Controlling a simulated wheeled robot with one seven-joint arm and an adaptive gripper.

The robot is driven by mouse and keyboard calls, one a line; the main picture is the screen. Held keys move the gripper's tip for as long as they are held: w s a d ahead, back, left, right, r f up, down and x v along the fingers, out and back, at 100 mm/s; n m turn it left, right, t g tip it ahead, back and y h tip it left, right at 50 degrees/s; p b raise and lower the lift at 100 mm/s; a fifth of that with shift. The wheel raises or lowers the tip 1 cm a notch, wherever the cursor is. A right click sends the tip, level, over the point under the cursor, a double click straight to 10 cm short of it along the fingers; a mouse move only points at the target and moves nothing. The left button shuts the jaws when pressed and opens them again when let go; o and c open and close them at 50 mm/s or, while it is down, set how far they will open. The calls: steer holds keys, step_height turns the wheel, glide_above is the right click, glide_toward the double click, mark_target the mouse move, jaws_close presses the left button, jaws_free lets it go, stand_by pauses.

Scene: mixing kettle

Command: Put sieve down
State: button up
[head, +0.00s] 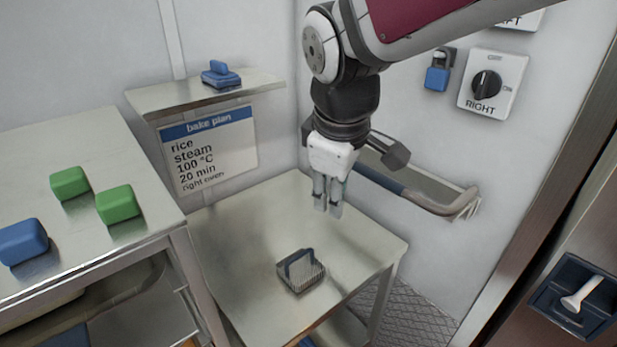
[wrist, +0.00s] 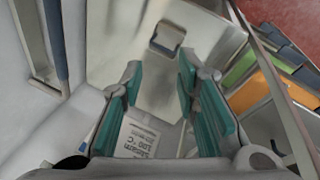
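The sieve (head: 305,276), a small grey ribbed basket with a blue upright handle, stands on the small metal table (head: 235,225), towards its front. It also shows in the wrist view (wrist: 167,38), upper middle, on the bare metal top. My gripper (head: 328,208) hangs above the table, higher than the sieve and behind it, fingers pointing down. In the wrist view its teal finger pads (wrist: 160,92) stand wide apart with nothing between them. The gripper is open and does not touch the sieve.
Two green blocks (head: 118,204) and a blue block (head: 23,241) lie on the counter (head: 90,150) at left. A blue-handled item (head: 220,76) sits on a wall shelf above the bake plan sheet (head: 208,150). The tabletop around the sieve is clear.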

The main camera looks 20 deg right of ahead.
steer(key=s+r+m+t+y, duration=0.1)
steer(key=s+r+m+t, duration=0.1)
steer(key=s+m, duration=0.5)
steer(key=s+a+r, duration=0.1)
steer(key=s, duration=0.2)
steer(key=shift+m+y, duration=0.3)
steer(key=shift+m, duration=0.1)
steer(key=shift+d+r, duration=0.1)
steer(key=shift+r, duration=0.05)
